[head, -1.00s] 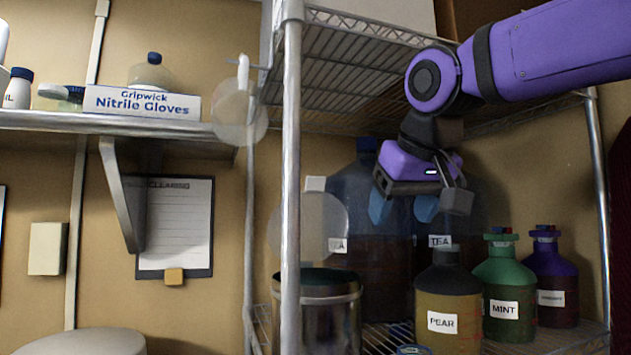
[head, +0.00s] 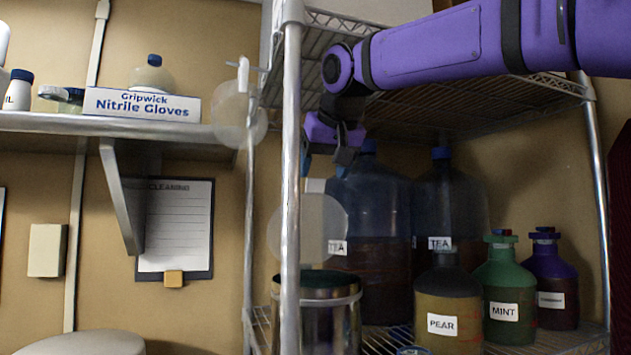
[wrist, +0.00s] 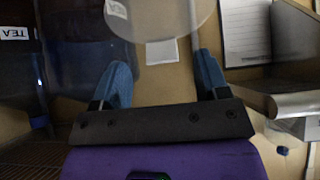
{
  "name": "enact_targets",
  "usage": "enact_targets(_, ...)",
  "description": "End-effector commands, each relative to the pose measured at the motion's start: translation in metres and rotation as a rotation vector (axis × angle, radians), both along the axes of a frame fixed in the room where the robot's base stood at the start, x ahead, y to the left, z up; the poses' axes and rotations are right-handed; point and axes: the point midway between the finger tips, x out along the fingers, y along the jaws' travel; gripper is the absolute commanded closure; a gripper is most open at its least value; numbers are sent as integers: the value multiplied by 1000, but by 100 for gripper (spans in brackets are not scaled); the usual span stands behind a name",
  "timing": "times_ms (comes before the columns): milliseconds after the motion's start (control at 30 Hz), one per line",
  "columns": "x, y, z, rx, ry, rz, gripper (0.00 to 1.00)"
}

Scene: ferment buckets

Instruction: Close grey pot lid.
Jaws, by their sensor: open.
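A grey metal pot (head: 334,325) stands on the lower wire rack, its top open and dark inside. A pale translucent round disc (head: 322,228), apparently its lid, stands raised above the pot's rim, with a white tab at its top. The rack's front post hides part of the pot and disc. My gripper (head: 325,170) is open and empty, just above the disc and tab, partly behind the post. In the wrist view a pale translucent disc (wrist: 155,35) shows beyond my open blue fingertips (wrist: 166,65). I cannot tell whether a finger touches it.
Large tea jugs (head: 372,220) stand close behind the pot. The pear bottle (head: 447,300), mint bottle (head: 503,290) and a purple bottle (head: 552,285) stand to the right. The metal post (head: 291,130) is in front. Another translucent disc (head: 235,120) hangs at the left.

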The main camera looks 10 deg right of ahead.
Motion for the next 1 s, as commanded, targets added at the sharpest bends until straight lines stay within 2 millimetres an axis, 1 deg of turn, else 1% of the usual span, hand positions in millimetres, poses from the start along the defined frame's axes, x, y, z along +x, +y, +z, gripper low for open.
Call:
enact_targets(33, 10, 2, -1, 0, 2, 0, 32)
enact_targets(133, 26, 5, -1, 0, 2, 0, 32)
enact_targets(167, 30, 6, 0, 0, 1, 0, 32)
enact_targets(300, 40, 8, -14, -2, 2, 0, 32)
enact_targets(500, 47, 9, -20, 0, -1, 0, 32)
enact_targets(767, 48, 9, -21, 0, -1, 0, 32)
enact_targets(867, 48, 9, -21, 0, -1, 0, 53)
enact_targets(900, 47, 9, -21, 0, -1, 0, 62)
enact_targets(967, 47, 9, -21, 0, -1, 0, 76)
enact_targets(1000, 47, 9, -21, 0, -1, 0, 85)
